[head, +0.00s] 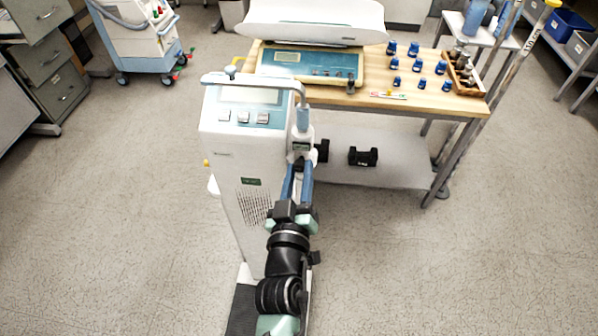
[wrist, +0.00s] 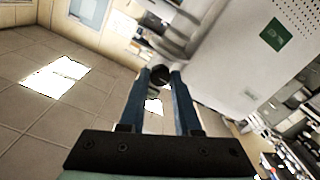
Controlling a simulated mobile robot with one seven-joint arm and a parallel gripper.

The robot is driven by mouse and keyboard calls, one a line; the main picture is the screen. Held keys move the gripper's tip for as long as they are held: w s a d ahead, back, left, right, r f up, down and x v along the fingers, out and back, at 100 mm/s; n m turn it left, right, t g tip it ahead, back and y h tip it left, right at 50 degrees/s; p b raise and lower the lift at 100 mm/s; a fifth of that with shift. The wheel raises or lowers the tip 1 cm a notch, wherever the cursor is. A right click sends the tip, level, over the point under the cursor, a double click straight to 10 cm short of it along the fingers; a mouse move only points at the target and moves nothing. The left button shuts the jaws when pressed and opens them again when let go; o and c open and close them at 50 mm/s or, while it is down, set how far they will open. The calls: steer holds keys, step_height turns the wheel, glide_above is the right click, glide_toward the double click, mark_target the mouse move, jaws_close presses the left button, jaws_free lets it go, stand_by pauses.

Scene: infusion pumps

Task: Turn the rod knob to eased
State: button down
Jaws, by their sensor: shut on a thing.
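A tall white device (head: 238,150) with a small screen and several buttons stands upright just left of centre in the head view. A grey-white rod (head: 303,118) runs down its right side. My gripper (head: 297,168) reaches up to the lower part of this rod. In the wrist view my gripper (wrist: 160,80) has its two blue fingers on either side of a dark round knob (wrist: 160,73), shut on it at the fingertips. The head view hides the knob behind the fingers and rod fitting. No marking shows its setting.
A wooden-topped table (head: 440,103) behind holds a scale (head: 318,65), several blue-capped bottles (head: 413,50) and a wooden tray (head: 465,72). A black dumbbell-like object (head: 363,156) lies on its lower shelf. A white cart (head: 140,40) stands back left. Floor on both sides is clear.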

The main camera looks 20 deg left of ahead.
steer(key=c, duration=0.6)
jaws_free()
steer(key=shift+s, duration=0.15)
steer(key=b+v, duration=0.1)
steer(key=v, duration=1.1)
steer(key=shift+s+b, duration=0.35)
steer(key=shift+d+r, duration=0.1)
steer(key=shift+d, duration=0.05)
